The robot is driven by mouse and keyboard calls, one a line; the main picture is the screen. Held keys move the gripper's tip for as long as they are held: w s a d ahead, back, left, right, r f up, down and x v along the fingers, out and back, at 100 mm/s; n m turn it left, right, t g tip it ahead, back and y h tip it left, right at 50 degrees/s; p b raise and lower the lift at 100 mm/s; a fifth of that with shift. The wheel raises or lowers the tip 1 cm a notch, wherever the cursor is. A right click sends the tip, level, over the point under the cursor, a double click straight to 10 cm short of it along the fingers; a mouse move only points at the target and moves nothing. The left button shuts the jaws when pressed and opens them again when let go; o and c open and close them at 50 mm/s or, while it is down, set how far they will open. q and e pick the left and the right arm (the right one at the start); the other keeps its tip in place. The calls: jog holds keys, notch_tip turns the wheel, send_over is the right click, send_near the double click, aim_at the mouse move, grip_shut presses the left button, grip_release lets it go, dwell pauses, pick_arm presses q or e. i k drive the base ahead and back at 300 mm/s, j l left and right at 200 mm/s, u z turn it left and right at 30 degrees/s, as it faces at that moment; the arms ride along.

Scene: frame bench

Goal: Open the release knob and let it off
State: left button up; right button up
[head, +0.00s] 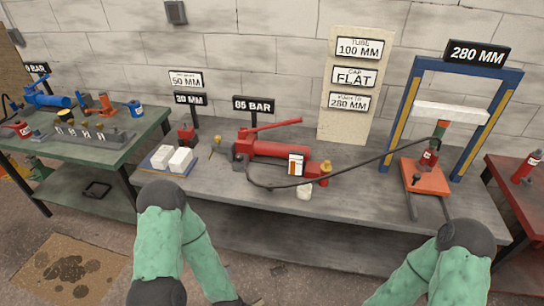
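A red hand pump (280,149) lies on the grey bench (240,209), with its long red lever (272,128) above the body. A small brass-coloured fitting (325,169) is at its right end; I cannot tell whether this is the release knob. A black hose (378,156) runs from the pump to a small red cylinder (429,157) in a blue press frame (399,112). The cylinder stands on an orange-red plate (428,180), with a green piece above it reaching the white crossbeam (450,114). Both green arms leave the bottom edge, and neither gripper shows.
White blocks (180,160) on a tray are at the bench's left. A sign board (350,85) stands behind. A green table (60,150) is left, a red one (512,190) right. The bench's front middle is clear.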

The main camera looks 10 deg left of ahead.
aim_at(239, 158)
jog(key=i+j+u, duration=0.2)
jog(key=i+j, duration=0.15)
jog(key=j, duration=0.2)
jog(key=i+j+u, duration=0.15)
jog(key=i+j, duration=0.25)
jog(key=j, duration=0.1)
